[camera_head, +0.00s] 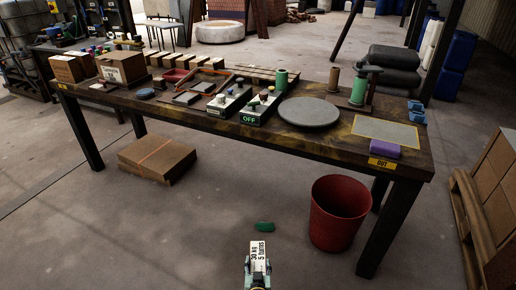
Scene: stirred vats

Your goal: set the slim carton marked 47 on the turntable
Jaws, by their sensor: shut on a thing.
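My gripper (258,272) is at the bottom of the picture, low in front of the table. It is shut on a slim white block (259,254) with black lettering that seems to read "30 kg" and "5 turns". I can make out no 47 on it. A flat round grey disc (309,113), which looks like the turntable, lies on the table right of the middle. Its top is bare. The gripper and the white block are well apart from it, nearer to me.
The long dark table (210,122) carries control boxes with an OFF sign (250,119), cartons (122,68), a green cylinder (281,78) and a purple block (371,149). A red bin (339,213) stands in front. A green piece (264,226) lies on the floor. Floor at left front is clear.

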